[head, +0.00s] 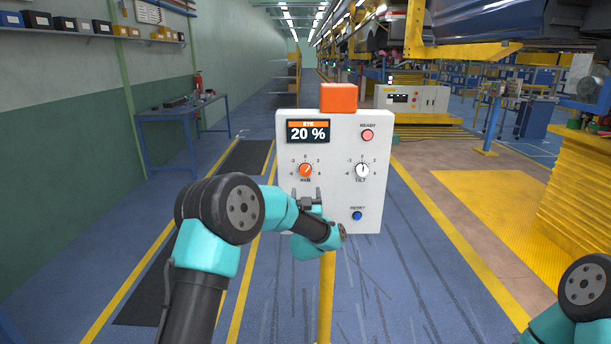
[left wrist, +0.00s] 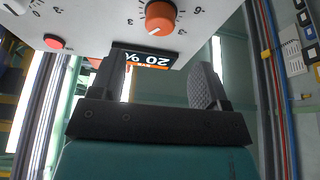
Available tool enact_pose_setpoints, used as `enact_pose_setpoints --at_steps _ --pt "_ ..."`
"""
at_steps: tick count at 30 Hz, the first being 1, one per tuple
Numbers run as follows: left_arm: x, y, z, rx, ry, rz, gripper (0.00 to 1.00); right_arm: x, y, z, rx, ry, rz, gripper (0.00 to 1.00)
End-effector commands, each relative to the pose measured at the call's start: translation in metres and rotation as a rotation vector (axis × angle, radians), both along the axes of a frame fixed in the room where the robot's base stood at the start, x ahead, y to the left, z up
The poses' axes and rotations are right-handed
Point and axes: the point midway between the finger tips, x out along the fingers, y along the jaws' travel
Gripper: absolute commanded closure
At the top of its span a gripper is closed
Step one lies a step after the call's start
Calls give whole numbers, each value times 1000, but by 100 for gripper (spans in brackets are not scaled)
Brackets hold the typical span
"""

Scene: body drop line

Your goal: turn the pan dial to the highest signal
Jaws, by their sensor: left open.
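The orange pan dial (head: 306,170) sits on the left of the white control box (head: 340,205), with a numbered scale around it. Its pointer is too small to read exactly in the head view. In the left wrist view, which is upside down, the dial (left wrist: 160,17) shows at the top. The display (head: 308,131) above the dial reads 20 %; it also shows in the left wrist view (left wrist: 146,58). My left gripper (head: 308,193) is open and empty, just below the pan dial and apart from it. The left wrist view shows its two fingers (left wrist: 157,78) spread. My right gripper is out of view.
The white tilt dial (head: 362,170), red ready lamp (head: 367,135) and blue reset button (head: 357,215) are on the same panel. An orange block (head: 339,98) tops the box. A yellow post (head: 326,290) holds it up. A blue bench (head: 182,115) stands back left.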

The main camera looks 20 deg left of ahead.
Motion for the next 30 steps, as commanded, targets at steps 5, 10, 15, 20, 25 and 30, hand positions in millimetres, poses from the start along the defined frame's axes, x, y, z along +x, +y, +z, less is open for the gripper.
enact_pose_setpoints --at_steps 5,10,15,20,25,30 --pt "26 8 12 -1 -2 2 31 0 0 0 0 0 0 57" --pt "48 15 21 0 -1 2 31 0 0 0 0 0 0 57" --pt "67 20 28 -1 0 1 31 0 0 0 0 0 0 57" --pt "77 23 34 0 0 0 31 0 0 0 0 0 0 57" --pt "81 25 35 0 0 0 31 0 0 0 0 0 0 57" --pt "81 24 35 0 0 0 31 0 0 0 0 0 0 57"
